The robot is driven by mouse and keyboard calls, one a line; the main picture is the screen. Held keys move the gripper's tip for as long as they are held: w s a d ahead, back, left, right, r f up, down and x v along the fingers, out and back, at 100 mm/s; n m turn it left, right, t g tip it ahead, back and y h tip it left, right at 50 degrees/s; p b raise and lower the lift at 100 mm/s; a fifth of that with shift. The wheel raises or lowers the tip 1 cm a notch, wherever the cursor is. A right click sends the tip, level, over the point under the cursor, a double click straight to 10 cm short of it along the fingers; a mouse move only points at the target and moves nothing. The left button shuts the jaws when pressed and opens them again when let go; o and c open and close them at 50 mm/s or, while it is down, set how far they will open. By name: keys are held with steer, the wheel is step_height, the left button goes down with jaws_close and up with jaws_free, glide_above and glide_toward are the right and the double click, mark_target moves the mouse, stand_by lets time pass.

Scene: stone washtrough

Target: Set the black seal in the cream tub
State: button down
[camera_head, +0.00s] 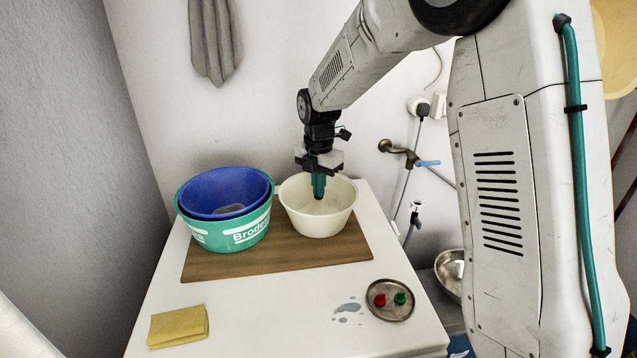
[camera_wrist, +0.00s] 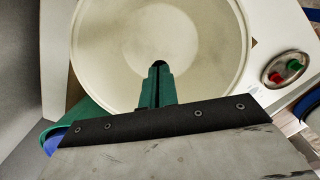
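The cream tub (camera_head: 318,222) stands on a wooden board, right of the nested tubs. In the wrist view the cream tub (camera_wrist: 215,85) fills most of the upper middle, and its floor looks empty. My gripper (camera_head: 318,188) points down inside the tub's opening, its tips below the rim. In the wrist view my gripper's (camera_wrist: 157,82) teal fingers are close together. A small piece of the black seal (camera_wrist: 158,64) shows at their tips; the fingers hide most of it. It hangs above the tub floor, seemingly not touching it.
A blue tub (camera_head: 225,190) sits inside a green tub (camera_head: 230,236), close left of the cream tub. A metal dish (camera_head: 390,313) holds a red and a green seal. A yellow cloth (camera_head: 178,326) lies front left. A brass tap (camera_head: 398,151) juts from the wall at right.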

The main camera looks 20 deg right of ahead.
steer(key=c, duration=1.6)
jaws_free()
step_height(320, 180, up, 7)
